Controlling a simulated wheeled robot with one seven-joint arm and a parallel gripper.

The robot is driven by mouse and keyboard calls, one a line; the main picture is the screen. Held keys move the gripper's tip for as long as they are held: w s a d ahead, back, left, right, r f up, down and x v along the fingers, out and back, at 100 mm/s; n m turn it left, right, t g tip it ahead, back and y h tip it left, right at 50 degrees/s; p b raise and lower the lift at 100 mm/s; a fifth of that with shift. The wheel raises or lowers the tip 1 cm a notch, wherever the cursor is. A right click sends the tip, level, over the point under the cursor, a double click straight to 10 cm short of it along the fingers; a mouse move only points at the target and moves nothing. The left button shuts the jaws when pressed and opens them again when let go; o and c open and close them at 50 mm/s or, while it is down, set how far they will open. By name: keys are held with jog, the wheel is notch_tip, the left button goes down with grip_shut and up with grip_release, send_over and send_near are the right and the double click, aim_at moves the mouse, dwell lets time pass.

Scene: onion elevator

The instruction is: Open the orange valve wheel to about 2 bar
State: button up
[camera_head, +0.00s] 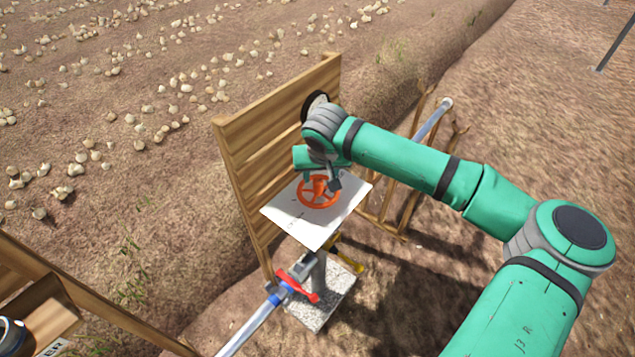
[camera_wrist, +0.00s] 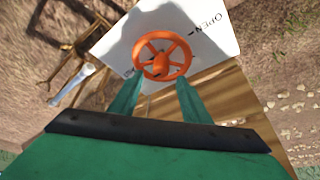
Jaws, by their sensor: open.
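The orange valve wheel (camera_head: 318,191) sits over a white plate (camera_head: 296,215) in front of a slatted wooden panel. In the wrist view the spoked wheel (camera_wrist: 162,57) lies just beyond my fingertips, and the plate (camera_wrist: 213,22) carries the word "OPEN". My gripper (camera_wrist: 158,84) is open, its two green fingers spread toward the wheel's near rim. I cannot tell whether they touch it. In the head view my gripper (camera_head: 336,180) is at the wheel, partly hidden by my wrist. A round dark-rimmed gauge (camera_head: 315,102) on the panel is mostly hidden behind my wrist; its reading is not visible.
The wooden panel (camera_head: 275,135) stands close behind the wheel. Below the plate are a red lever (camera_head: 299,286), a pipe (camera_head: 252,325) and a stone base (camera_head: 330,298). A wooden frame (camera_head: 395,205) with a pipe stands to the right. Onions lie across the field at left.

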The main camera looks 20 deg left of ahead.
aim_at(318, 182)
jog(key=x, duration=0.5)
jog(key=shift+w+f, duration=0.1)
jog(key=shift+f, duration=0.1)
jog(key=shift+x, duration=0.8)
jog(key=shift+a, duration=0.15)
jog(key=c, duration=1)
